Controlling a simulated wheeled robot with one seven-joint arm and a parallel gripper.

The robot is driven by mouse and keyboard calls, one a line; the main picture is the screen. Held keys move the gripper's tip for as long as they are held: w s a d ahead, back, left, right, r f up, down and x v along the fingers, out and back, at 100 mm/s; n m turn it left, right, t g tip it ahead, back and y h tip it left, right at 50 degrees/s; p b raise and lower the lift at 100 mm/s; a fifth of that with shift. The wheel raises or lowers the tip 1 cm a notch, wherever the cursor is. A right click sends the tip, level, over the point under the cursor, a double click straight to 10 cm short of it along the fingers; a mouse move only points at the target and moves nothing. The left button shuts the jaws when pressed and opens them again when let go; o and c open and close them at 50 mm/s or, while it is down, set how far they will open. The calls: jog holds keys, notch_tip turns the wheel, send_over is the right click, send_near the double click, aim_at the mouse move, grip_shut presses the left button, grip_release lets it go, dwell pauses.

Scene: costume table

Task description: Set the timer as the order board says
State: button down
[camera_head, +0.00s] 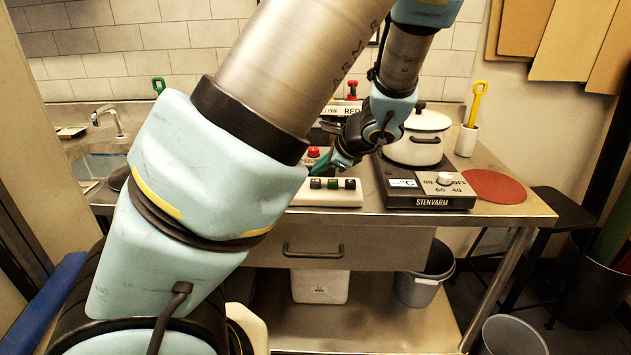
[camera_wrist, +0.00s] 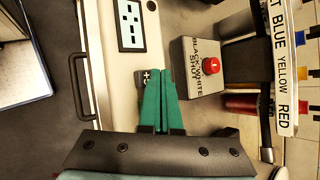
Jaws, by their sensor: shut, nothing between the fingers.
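The timer is a cream box (camera_head: 345,199) at the front of the steel counter, with several small dark and green buttons on top. In the wrist view the timer (camera_wrist: 108,75) shows sideways, with a display (camera_wrist: 131,25) of dark blocky marks and a dark button marked plus (camera_wrist: 146,77). My gripper (camera_wrist: 158,72) has its green fingers shut and empty, tips beside the plus button. I cannot tell whether they touch it. In the head view my gripper (camera_head: 322,167) is just above the timer's back edge. I cannot make out an order board.
A grey box with a red button (camera_wrist: 211,64) stands close to my fingers, lettered BLACK WHITE SHUT. Beside it is a rack lettered BLUE YELLOW RED (camera_wrist: 287,70). A hotplate (camera_head: 425,197) with a white pot (camera_head: 415,150) stands right of the timer; a red mat (camera_head: 497,187) lies farther right.

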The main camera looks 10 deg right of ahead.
aim_at(319, 182)
dwell(0.4)
jog(key=shift+f+b, duration=0.4)
jog(key=shift+f+b, duration=0.4)
jog(key=shift+f, duration=0.05)
dwell(0.6)
dwell(0.3)
jog(key=shift+r+p, duration=0.8)
jog(key=shift+r, duration=0.1)
notch_tip(319, 182, up, 5)
jog(key=p, duration=0.4)
dwell(0.5)
